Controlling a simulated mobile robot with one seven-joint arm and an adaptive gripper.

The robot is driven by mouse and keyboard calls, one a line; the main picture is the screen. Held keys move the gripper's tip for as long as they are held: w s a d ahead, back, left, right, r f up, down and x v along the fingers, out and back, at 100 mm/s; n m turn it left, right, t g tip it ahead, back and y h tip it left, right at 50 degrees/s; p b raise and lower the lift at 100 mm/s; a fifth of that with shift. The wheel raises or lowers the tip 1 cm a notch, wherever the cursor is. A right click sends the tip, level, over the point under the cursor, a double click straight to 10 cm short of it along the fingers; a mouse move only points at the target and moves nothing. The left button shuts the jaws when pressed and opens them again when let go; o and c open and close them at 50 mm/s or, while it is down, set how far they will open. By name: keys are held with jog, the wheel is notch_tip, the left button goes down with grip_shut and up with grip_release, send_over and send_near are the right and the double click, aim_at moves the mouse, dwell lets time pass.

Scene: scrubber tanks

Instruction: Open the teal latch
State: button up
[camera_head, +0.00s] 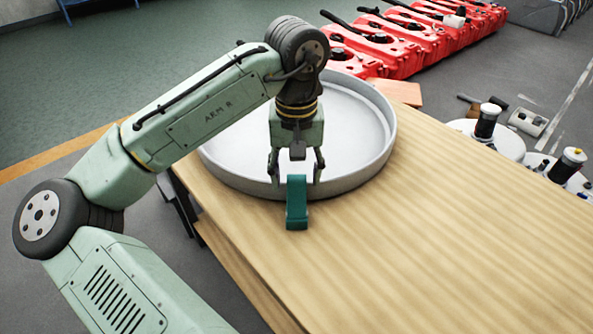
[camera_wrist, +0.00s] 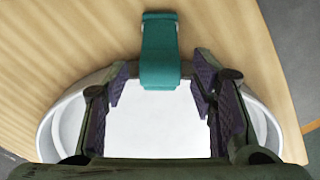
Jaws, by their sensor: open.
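The teal latch (camera_head: 297,204) stands at the near rim of a round, pale grey tank lid or tray (camera_head: 238,180) on the wooden table. In the wrist view the teal latch (camera_wrist: 160,50) is at the top middle, its near end reaching over the rim between the fingers' lines. My gripper (camera_head: 297,172) points down over the near part of the round piece, just behind the latch. Its fingers are apart, and in the wrist view (camera_wrist: 160,95) the gap between them is empty except for the latch's end near it. I cannot tell whether any finger touches the latch.
The wooden table (camera_head: 430,220) is clear to the right and front of the latch. Red tanks (camera_head: 400,40) stand in a row behind on the floor. A small orange-brown block (camera_head: 400,92) is behind the round piece.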

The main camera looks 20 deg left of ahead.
jog(key=shift+c, duration=0.4)
grip_shut()
dwell(0.4)
